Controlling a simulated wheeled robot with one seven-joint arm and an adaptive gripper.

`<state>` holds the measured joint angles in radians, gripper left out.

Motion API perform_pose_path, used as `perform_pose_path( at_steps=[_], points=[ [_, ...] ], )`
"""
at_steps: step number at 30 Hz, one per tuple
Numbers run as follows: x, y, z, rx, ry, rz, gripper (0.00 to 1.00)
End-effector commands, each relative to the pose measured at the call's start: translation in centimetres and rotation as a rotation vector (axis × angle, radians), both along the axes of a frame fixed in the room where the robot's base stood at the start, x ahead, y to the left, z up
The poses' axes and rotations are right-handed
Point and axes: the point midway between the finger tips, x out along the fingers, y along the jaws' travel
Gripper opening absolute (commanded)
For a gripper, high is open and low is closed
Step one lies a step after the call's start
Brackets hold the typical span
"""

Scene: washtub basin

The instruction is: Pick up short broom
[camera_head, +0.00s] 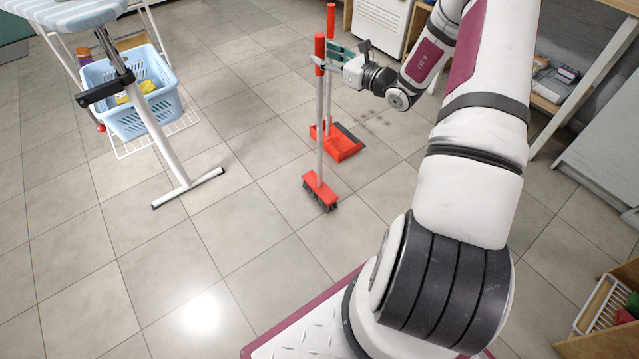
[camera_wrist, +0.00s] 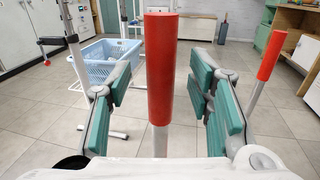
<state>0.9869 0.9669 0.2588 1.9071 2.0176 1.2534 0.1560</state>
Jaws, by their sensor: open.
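The short broom stands upright on the tiles in the head view, with a red brush head (camera_head: 320,191), a grey pole and a red grip (camera_head: 319,55). My gripper (camera_head: 328,59) is open at the height of that grip. In the wrist view, the broom's red grip (camera_wrist: 162,65) stands between the two green finger pads of my gripper (camera_wrist: 163,105). Gaps show on both sides of it, so neither pad touches it. How deep the handle sits between the pads is hard to tell.
A red dustpan (camera_head: 339,143) with its own upright red-topped handle (camera_wrist: 271,55) stands just behind the broom, close to my gripper. A blue basket (camera_head: 130,95) sits on the ironing board's rack at left.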

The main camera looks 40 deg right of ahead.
Motion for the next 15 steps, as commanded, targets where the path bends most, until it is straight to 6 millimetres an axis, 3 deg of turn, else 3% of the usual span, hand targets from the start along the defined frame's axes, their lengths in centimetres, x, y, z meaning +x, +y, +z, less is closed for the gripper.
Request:
perform_pose_path(
  at_steps=[5,12,15],
  points=[
    [2.3,0.6,-0.1,-0.002,-0.001,0.001,0.47],
    [2.5,0.5,0.1,0.0,-0.001,-0.001,0.47],
    [2.5,0.5,0.1,0.0,-0.001,-0.001,0.24]
  ],
)
